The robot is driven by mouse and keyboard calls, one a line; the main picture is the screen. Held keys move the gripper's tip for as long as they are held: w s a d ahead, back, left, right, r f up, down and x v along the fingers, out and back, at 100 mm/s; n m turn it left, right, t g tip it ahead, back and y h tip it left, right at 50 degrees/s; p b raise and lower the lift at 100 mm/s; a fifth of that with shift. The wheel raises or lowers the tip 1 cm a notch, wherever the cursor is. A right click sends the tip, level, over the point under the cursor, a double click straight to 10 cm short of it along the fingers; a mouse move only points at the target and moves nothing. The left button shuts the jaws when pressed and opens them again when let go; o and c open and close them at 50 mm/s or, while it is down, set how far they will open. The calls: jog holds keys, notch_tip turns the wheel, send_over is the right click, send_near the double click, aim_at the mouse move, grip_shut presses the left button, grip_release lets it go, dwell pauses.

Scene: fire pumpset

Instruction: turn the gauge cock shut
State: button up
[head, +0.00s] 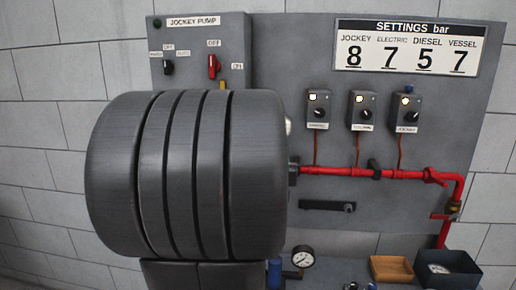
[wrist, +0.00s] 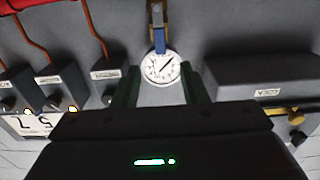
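In the wrist view, which sees the panel upside down, a round white gauge (wrist: 161,67) shows between my fingertips. A blue lever (wrist: 159,41), apparently the gauge cock's handle, lies in line with the brass-coloured stem (wrist: 156,14) beyond the gauge. My gripper (wrist: 160,76) is open, with one dark green finger on each side of the gauge's near part. Nothing is held. I cannot tell the gap in depth. In the head view my arm hides the cock and nearly all of this gauge.
Switch boxes (head: 318,108) with red tubes stand right of the gauge on the grey panel, above a red pipe (head: 340,171). A jockey pump box (head: 195,30) is at upper left. Below are another gauge (head: 303,257), a wooden tray (head: 391,279) and a dark bin (head: 418,272).

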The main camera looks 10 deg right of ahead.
jog(key=p+x, duration=0.1)
jog(key=x, duration=0.8)
jog(key=shift+w, duration=0.2)
grip_shut()
